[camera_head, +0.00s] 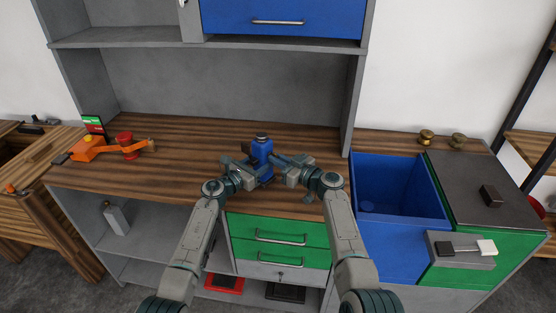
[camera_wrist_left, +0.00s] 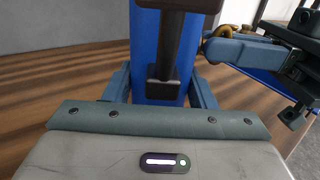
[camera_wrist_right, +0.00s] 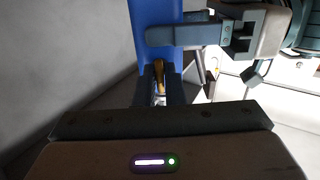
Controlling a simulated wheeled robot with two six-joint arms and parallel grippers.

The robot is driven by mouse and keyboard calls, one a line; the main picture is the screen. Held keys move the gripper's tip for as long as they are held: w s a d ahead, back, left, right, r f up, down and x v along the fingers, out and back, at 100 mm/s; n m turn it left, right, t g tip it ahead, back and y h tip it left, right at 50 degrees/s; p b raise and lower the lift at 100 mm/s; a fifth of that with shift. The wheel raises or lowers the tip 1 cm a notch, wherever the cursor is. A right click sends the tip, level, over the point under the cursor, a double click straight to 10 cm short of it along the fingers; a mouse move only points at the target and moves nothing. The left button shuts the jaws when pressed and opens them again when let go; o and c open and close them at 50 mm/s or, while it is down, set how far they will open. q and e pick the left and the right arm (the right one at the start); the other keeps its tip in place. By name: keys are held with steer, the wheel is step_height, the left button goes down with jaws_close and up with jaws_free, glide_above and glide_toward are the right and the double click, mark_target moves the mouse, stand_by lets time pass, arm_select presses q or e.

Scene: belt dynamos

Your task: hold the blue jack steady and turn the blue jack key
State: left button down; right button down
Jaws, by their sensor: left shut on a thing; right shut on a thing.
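The blue jack (camera_head: 262,150) stands upright on the wooden worktop, with a dark cap on top. In the left wrist view its blue body (camera_wrist_left: 145,50) carries a dark handle-like bar (camera_wrist_left: 165,60). My left gripper (camera_head: 250,172) is shut on the jack's body, one finger on each side. The brass jack key (camera_wrist_right: 158,72) shows between the fingers of my right gripper (camera_head: 277,161), close against the jack's side. In the left wrist view the key (camera_wrist_left: 217,31) appears as a brass ring shape, partly hidden by a right finger.
An orange device with a red top (camera_head: 125,141) stands at the worktop's left. A blue open bin (camera_head: 400,185) is on the right, with brass knobs (camera_head: 426,136) behind it. Green drawers (camera_head: 278,230) are below the front edge. The worktop around the jack is clear.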

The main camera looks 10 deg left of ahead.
arm_select(q)
steer(key=shift+r, duration=0.25)
arm_select(e)
steer(key=shift+d+f, duration=0.2)
steer(key=shift+f, duration=0.1)
steer(key=c, duration=1.8)
jaws_free()
arm_select(q)
steer(key=shift+w+f, duration=0.1)
arm_select(e)
steer(key=shift+w, duration=0.1)
steer(key=shift+r, duration=0.1)
steer(key=v, duration=1.2)
